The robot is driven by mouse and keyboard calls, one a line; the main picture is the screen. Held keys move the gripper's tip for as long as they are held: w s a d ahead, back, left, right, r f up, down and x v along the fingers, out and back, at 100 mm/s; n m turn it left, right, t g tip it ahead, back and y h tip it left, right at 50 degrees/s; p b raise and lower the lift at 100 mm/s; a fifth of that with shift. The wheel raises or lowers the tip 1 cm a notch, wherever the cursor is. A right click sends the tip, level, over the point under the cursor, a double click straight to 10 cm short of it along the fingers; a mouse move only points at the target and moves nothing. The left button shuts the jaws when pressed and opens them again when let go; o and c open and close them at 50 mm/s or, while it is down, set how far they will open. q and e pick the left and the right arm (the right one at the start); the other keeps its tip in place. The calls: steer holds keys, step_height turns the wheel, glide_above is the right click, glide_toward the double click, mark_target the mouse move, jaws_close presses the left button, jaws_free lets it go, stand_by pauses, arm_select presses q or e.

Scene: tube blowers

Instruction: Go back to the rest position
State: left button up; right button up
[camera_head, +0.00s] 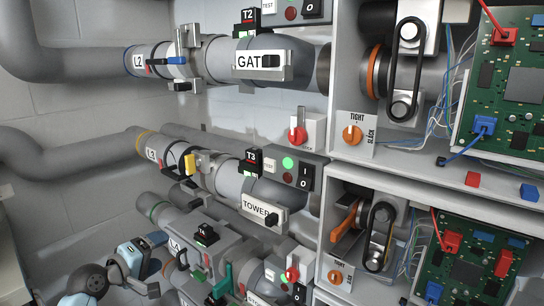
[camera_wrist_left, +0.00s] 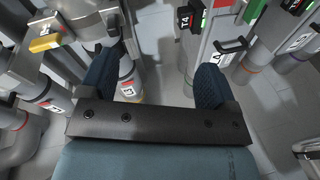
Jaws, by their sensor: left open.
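My left arm comes in at the lower left of the head view. Its left gripper (camera_head: 152,290) is small and dark there, beside the L4 pipe (camera_head: 172,245). In the left wrist view my left gripper (camera_wrist_left: 155,82) has its two dark blue ribbed fingers wide apart. Nothing is held between them. A grey floor or wall surface and a labelled pipe (camera_wrist_left: 127,82) show beyond the gap. My right gripper is in neither view.
Rows of pipes labelled L2 (camera_head: 143,60) and L3 (camera_head: 155,150) run along the wall, with valve handles and switch boxes sticking out. Open cabinets with belts and a green circuit board (camera_head: 515,85) stand at right. In the wrist view, the T4 box (camera_wrist_left: 190,18) is close ahead.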

arm_select(q)
steer(key=s+d+f+m+g+y, duration=0.1)
steer(key=s+d+f+m+y, duration=0.15)
steer(key=s+f, duration=0.7)
steer(key=s+d+f+m+g+y, duration=0.1)
steer(key=s+d+f+m, duration=0.15)
steer(key=s+f, duration=0.65)
steer(key=s+d+f+m, duration=0.4)
steer(key=s+f+m, duration=0.3)
steer(key=s+f, duration=0.4)
steer(key=s+y, duration=0.1)
steer(key=s, duration=0.2)
steer(key=shift+s+d+f+g, duration=0.2)
steer(key=shift+s+g, duration=0.1)
steer(key=shift+g, duration=0.1)
